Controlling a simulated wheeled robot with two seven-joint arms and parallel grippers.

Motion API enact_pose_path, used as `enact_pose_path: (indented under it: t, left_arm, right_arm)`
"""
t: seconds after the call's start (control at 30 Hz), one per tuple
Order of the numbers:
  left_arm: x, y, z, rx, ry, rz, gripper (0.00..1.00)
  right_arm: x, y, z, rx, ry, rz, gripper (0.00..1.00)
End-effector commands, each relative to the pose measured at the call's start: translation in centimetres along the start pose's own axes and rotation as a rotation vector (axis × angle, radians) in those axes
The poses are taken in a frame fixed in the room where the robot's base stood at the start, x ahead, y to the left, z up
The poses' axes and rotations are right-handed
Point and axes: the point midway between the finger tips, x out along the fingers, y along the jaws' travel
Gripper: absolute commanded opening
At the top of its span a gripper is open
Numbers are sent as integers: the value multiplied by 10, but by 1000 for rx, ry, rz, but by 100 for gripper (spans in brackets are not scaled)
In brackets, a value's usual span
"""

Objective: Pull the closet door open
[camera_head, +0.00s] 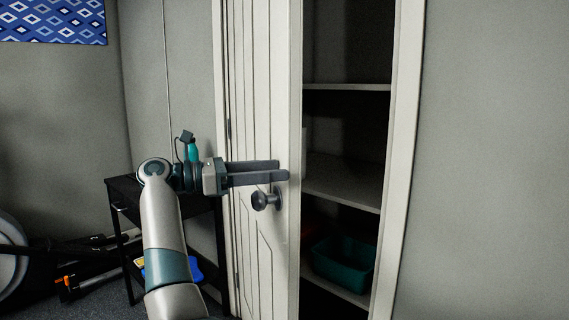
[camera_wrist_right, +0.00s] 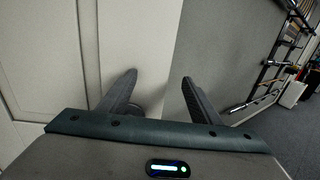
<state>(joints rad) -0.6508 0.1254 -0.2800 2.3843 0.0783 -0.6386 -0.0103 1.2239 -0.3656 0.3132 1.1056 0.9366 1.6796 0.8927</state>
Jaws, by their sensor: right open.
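The white panelled closet door (camera_head: 262,90) stands ajar, with dark closet shelves showing past its right edge. Its dark round knob (camera_head: 265,200) sits low near that edge. My right gripper (camera_head: 283,169) is open, its fingers pointing right across the door face, just above the knob, tips near the door's free edge. In the right wrist view the door (camera_wrist_right: 150,40) fills the left, and its edge falls between the two open fingers (camera_wrist_right: 160,76). The knob (camera_wrist_right: 132,108) is partly hidden behind the left finger. I cannot tell whether the fingers touch the door. My left gripper is out of view.
Closet shelves (camera_head: 345,87) hold a teal bin (camera_head: 343,262). Gym equipment (camera_head: 14,262) lies at far left. Grey wall (camera_head: 490,150) is bare at right.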

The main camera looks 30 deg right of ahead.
Motion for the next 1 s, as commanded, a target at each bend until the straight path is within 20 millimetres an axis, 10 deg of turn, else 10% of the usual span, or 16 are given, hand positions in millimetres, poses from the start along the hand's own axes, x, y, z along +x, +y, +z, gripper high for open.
enact_pose_path:
  t: [0.73,1.0]
  left_arm:
    - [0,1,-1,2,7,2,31]
    - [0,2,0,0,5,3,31]
  right_arm:
    - [30,-23,22,0,0,-1,58]
    - [30,-23,22,0,0,-1,0]
